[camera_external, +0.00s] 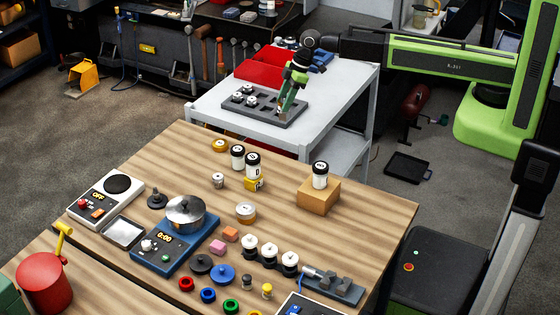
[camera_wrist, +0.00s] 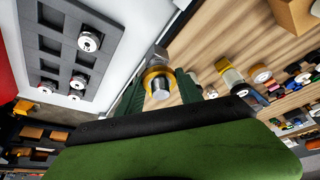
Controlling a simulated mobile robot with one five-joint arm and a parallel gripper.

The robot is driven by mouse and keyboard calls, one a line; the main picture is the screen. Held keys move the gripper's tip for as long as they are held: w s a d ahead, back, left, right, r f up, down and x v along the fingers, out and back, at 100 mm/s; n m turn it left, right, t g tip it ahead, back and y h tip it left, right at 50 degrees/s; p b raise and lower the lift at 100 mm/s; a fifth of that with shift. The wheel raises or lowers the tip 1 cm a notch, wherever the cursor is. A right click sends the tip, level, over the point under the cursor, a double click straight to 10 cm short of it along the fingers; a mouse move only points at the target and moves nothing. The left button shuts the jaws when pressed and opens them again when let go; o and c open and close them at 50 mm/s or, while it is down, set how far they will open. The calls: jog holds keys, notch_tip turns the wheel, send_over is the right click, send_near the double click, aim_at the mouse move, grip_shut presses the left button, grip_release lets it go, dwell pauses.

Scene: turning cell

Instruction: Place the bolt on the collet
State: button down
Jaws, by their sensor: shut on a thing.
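My gripper (camera_external: 286,107) points down over the right part of the grey slotted tray (camera_external: 268,119). The bolt is hidden or too small to make out in the external view. I cannot tell for certain which is the collet.
A red bin (camera_external: 262,68) stands behind the tray on the white cart (camera_external: 205,112). The wooden table (camera_external: 370,212) in front holds bottles, a wooden box (camera_external: 319,195), a blue scale with a pot (camera_external: 186,214) and several small parts. The tray's right slots look empty.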

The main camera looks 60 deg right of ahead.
jog(key=shift+w, duration=0.15)
jog(key=w+a+r+m+p, duration=0.1)
jog(key=w+a+r+p, duration=0.3)
jog(key=w+a, duration=0.75)
jog(key=b, duration=1.1)
send_over(218, 176)
jog(key=shift+n, duration=0.3)
notch_tip(218, 176, down, 11)
jog(key=shift+r, duration=0.2)
jog(key=shift+r+p, duration=0.25)
jog(key=shift+p, duration=0.2)
jog(key=shift+f, duration=0.15)
jog(key=c, duration=0.8)
grip_release()
